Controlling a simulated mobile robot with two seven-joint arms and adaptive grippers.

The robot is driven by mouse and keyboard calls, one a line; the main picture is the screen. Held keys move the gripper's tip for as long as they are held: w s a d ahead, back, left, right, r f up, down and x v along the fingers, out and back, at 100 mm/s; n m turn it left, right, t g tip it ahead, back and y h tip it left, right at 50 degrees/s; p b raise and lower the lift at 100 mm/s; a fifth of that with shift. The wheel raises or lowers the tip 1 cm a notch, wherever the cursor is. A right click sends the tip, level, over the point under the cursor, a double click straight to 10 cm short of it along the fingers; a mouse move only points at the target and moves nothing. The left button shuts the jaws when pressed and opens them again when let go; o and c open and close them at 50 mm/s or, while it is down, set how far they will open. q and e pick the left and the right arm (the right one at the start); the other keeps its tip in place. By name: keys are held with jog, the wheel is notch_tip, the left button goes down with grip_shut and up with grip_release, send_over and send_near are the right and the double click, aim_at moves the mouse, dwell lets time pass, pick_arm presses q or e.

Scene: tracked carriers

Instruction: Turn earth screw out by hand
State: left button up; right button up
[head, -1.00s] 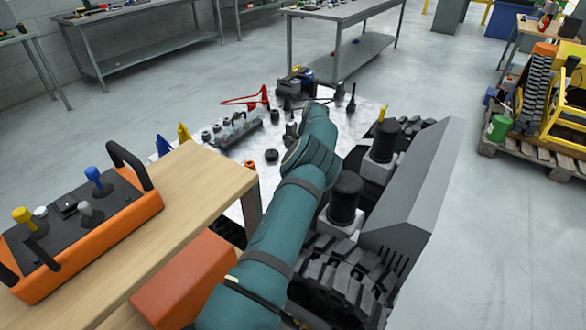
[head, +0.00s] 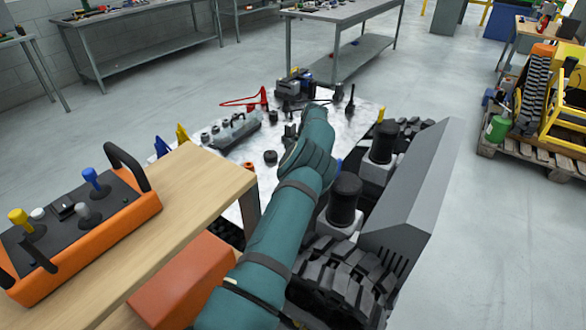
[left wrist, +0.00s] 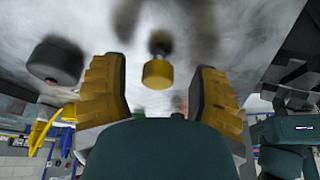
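My left gripper (left wrist: 157,80) is open in the left wrist view, with a yellow-padded finger on each side. A round brass-yellow screw head (left wrist: 157,73) on a darker stem, probably the earth screw, shows in the gap between the fingers. It appears apart from both pads; its distance from the fingertips is hard to tell. In the head view my left arm (head: 268,235) reaches over a pale metal plate (head: 245,175) and hides its gripper and the screw. My right gripper is not recognisable in either view.
A wooden bench with an orange joystick console (head: 90,225) stands at left. Small parts, including a black round piece (head: 270,157), stand on the plate.

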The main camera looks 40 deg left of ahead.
pick_arm(q)
notch_tip(320, 180, up, 10)
dwell(0.6)
